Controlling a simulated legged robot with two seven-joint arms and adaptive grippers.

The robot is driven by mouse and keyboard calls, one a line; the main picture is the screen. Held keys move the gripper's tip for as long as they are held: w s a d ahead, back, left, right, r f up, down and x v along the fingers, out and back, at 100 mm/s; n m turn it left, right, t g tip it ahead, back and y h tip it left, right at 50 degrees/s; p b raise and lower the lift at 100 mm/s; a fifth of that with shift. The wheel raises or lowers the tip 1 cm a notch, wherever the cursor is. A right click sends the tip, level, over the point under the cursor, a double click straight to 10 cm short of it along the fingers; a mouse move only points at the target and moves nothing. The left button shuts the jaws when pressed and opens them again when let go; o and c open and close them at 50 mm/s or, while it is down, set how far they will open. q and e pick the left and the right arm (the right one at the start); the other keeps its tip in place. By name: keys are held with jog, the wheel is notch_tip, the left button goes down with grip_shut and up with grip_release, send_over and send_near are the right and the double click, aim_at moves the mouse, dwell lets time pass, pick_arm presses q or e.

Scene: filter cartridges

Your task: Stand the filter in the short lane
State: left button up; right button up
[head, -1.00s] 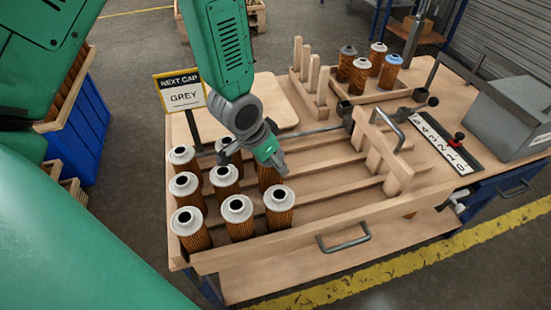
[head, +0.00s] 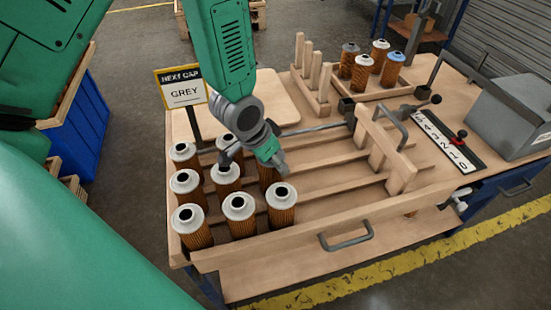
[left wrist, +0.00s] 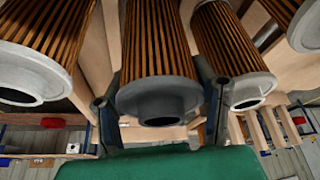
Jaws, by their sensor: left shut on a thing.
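My left gripper (head: 268,155) is down among the filters at the left end of the laned rack. It is shut on a pleated brown filter (head: 267,176), mostly hidden behind the fingers in the head view. In the left wrist view this filter shows a dark grey cap (left wrist: 158,95) between the two fingers. Pale-capped filters stand in the lanes around it: three in the front lane (head: 239,215), two left of the held one in the middle lane (head: 187,188), and others behind (head: 184,158). I cannot tell whether the held filter touches the lane floor. My right gripper is not in view.
A sign (head: 182,88) reads NEXT CAP GREY. A wooden gate with a handle (head: 385,150) crosses the lanes at right. A rear tray (head: 345,103) holds several filters with grey, white and blue caps beside upright pegs (head: 315,70). The lanes' middle stretch is clear.

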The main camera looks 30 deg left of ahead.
pick_arm(q)
jog(key=shift+f, duration=0.3)
jog(key=shift+d+f+b, duration=0.3)
jog(key=shift+f+b, duration=0.1)
jog(key=shift+f, duration=0.15)
jog(key=o, duration=1.3)
jog(key=shift+a, duration=0.2)
jog(key=shift+r, duration=0.15)
jog(key=v, duration=1)
jog(key=shift+v, duration=0.8)
jog(key=shift+s, duration=0.1)
